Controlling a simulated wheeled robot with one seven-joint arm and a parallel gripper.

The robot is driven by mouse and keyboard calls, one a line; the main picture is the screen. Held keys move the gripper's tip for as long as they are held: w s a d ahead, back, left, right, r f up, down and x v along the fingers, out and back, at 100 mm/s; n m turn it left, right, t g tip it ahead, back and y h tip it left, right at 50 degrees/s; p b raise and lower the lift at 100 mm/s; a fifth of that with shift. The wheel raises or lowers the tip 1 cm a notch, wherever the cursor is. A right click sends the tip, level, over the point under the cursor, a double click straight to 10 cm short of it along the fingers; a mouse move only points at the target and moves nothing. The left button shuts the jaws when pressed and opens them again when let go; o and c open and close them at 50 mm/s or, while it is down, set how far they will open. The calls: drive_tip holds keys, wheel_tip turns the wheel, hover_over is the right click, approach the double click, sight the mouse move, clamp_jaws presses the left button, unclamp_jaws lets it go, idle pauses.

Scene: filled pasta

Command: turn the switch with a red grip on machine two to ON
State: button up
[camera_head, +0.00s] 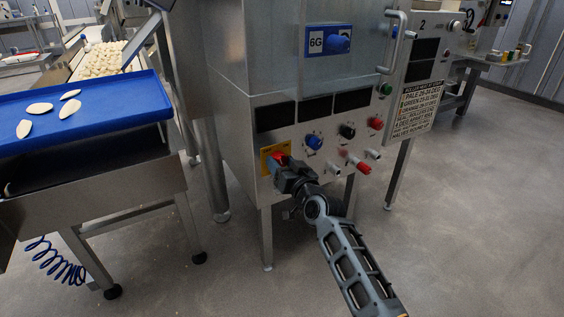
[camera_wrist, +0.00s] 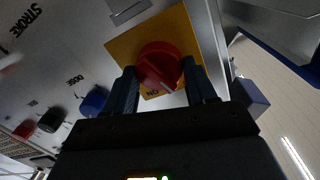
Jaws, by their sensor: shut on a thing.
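The red grip (camera_wrist: 160,66) of the switch sits on a yellow plate (camera_wrist: 182,27) in the wrist view. The word ON shows inverted at the plate's lower edge there. My gripper (camera_wrist: 158,70) has one dark finger on each side of the red grip and is shut on it. In the head view, the red grip (camera_head: 278,156) shows only in part behind my gripper (camera_head: 285,166), and the yellow plate (camera_head: 265,158) is partly covered. The plate is at the lower left of the panel of machine two (camera_head: 228,100), which bears a "2" at upper right.
Blue (camera_head: 314,141), black (camera_head: 347,131) and red (camera_head: 375,123) knobs and small metal toggles are right of the switch. A steel table with a blue tray (camera_head: 100,108) stands close on the left. The floor (camera_head: 470,220) at right is clear.

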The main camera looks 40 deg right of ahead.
drive_tip(key=m+p, duration=0.1)
drive_tip(key=m, duration=0.5)
drive_tip(key=shift+d, duration=0.15)
drive_tip(key=m+y+p, duration=0.1)
drive_tip(key=m, duration=0.5)
drive_tip(key=shift+s+d+f, duration=0.1)
idle(0.5)
drive_tip(key=o, duration=1)
drive_tip(key=shift+o, duration=0.2)
drive_tip(key=shift+s, duration=0.1)
drive_tip(key=p+v, duration=0.1)
drive_tip(key=v, duration=0.6)
drive_tip(key=shift+s, duration=0.3)
